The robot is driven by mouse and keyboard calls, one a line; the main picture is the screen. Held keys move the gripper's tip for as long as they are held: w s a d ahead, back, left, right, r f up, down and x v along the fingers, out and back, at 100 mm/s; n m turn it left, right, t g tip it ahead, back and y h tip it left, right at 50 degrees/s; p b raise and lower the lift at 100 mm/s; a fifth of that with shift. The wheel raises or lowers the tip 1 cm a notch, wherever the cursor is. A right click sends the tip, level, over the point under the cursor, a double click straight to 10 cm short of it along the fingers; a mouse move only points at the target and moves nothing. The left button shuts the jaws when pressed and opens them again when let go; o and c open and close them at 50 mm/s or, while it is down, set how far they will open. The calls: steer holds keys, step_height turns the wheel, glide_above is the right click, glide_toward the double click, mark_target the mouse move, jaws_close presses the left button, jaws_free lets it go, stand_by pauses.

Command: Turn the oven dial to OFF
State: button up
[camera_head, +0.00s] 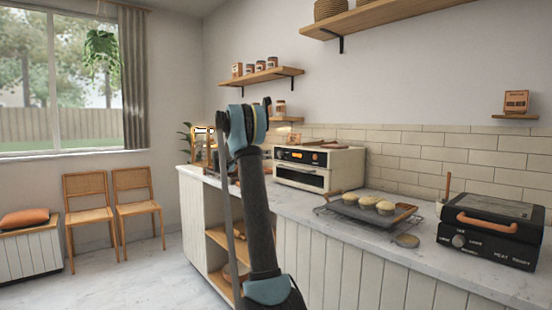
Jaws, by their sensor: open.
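The cream oven (318,180) stands on the counter against the tiled wall, in the middle of the view. Its dark control panel (296,156) runs along the top of the front, with small round knobs and a lit orange display. The dial's markings and setting are too small to read. The oven door below is shut. My arm rises in front of the counter, left of the oven, and bends at the top. My gripper does not show clearly; the arm's upper joint covers that area.
A rack with a tray of muffins (377,207) stands right of the oven. A black appliance (490,232) with a copper handle and its own knob (458,241) sits farther right. Two chairs (137,195) stand by the window.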

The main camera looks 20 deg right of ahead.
mark_target(278, 154)
steer(key=x, duration=0.9)
steer(key=c, duration=1.1)
